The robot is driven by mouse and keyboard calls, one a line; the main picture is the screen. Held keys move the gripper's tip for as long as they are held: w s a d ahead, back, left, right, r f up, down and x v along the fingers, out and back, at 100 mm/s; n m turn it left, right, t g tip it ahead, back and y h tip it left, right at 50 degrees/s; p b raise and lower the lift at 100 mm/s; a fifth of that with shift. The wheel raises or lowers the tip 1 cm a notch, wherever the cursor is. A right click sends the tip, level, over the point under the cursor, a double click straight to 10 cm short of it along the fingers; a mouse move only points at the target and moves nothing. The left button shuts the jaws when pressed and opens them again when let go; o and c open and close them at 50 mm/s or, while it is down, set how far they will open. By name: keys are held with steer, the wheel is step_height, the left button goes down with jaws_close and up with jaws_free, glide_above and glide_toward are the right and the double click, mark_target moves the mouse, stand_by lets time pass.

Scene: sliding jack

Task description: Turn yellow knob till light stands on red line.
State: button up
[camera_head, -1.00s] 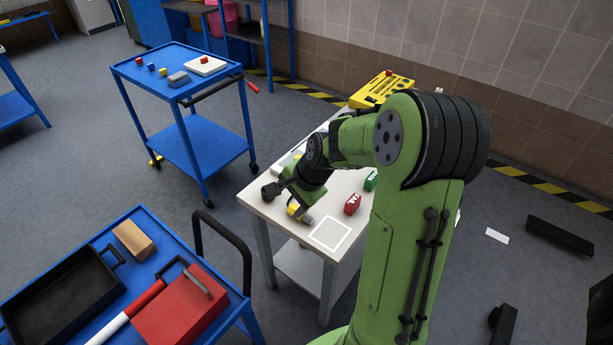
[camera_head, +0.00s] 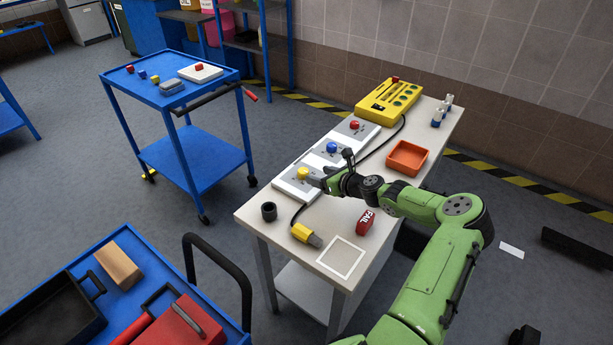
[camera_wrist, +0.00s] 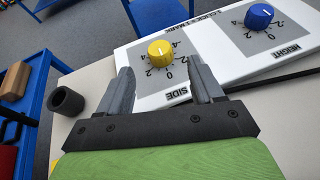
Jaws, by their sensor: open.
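The yellow knob (camera_head: 303,173) sits on the nearest white panel (camera_head: 290,187) on the table. In the wrist view the yellow knob (camera_wrist: 160,53) stands on a grey square marked SIDE, with a number scale and a short pale pointer mark on top. My gripper (camera_head: 318,181) is just right of the knob. In the wrist view my gripper (camera_wrist: 159,68) is open and empty, its fingertips spread either side of the knob and apart from it. I cannot make out a light or a red line.
A blue knob (camera_wrist: 259,16) marked HEIGHT is right of the yellow one; a red knob (camera_head: 354,125) is farther back. A black cup (camera_head: 269,211), yellow plug (camera_head: 303,232), red FAIL block (camera_head: 366,221) and orange tray (camera_head: 407,158) share the table. A cable runs beside the panels.

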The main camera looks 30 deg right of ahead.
mark_target(303, 170)
steer(key=b+x, duration=0.2)
steer(key=x, duration=0.5)
steer(key=shift+w+a+f, duration=0.1)
steer(key=shift+w, duration=0.15)
steer(key=c, duration=1.1)
steer(key=shift+o, duration=0.2)
steer(key=shift+s+a+p, duration=0.1)
steer(key=shift+p, duration=0.65)
